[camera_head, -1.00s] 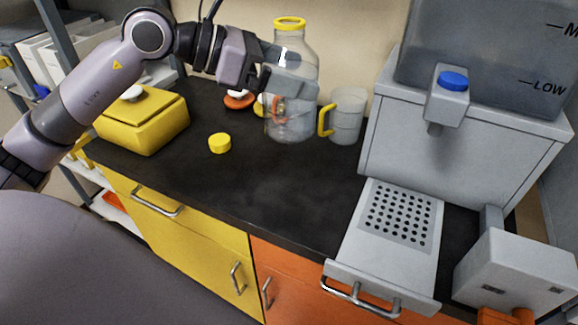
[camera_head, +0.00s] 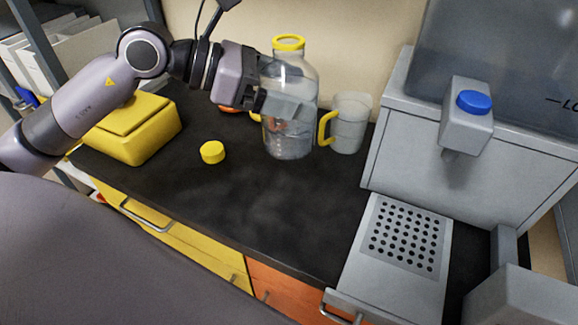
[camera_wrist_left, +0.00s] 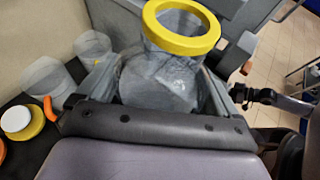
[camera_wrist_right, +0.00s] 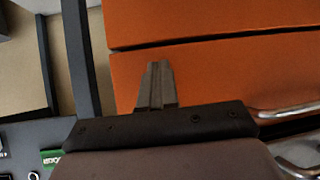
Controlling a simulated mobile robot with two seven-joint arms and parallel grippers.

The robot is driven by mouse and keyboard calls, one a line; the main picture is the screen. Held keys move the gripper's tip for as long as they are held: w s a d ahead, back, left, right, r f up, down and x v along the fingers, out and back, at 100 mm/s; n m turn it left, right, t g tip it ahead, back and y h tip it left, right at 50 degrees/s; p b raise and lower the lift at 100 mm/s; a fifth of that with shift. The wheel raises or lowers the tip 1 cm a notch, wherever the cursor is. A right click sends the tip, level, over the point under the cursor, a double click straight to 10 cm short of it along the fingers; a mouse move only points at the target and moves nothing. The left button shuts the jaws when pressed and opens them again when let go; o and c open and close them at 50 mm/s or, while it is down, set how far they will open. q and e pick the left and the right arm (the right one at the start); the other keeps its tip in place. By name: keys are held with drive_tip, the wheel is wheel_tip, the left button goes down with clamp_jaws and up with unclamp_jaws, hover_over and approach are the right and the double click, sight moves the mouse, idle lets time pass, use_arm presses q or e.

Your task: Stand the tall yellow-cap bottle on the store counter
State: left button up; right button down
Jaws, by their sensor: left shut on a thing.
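The tall clear bottle (camera_head: 290,140) with a yellow ring at its mouth (camera_head: 288,43) is upright at the back of the dark counter (camera_head: 190,205). My left gripper (camera_head: 290,108) is shut around its body from the left. In the left wrist view the bottle's yellow rim (camera_wrist_left: 182,27) shows open from above, between the fingers. I cannot tell if its base touches the counter. A round yellow cap (camera_head: 212,152) lies on the counter to the left. My right gripper (camera_wrist_right: 157,65) is shut and empty, in front of orange cabinet fronts (camera_wrist_right: 210,75).
A clear mug with a yellow handle (camera_head: 350,125) stands just right of the bottle. A yellow box (camera_head: 130,130) stands at the left. A grey dispenser with a blue knob (camera_head: 474,101) and a perforated tray (camera_head: 385,285) fill the right. The counter's middle is clear.

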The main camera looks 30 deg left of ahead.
sight(289, 147)
use_arm(q)
wheel_tip(289, 147, down, 11)
drive_tip(key=shift+f, duration=2)
drive_tip(key=shift+f, duration=0.1)
drive_tip(key=o, duration=1.6)
drive_tip(key=shift+f, duration=0.2)
drive_tip(key=shift+b+v, duration=1)
drive_tip(key=shift+v, duration=5.05)
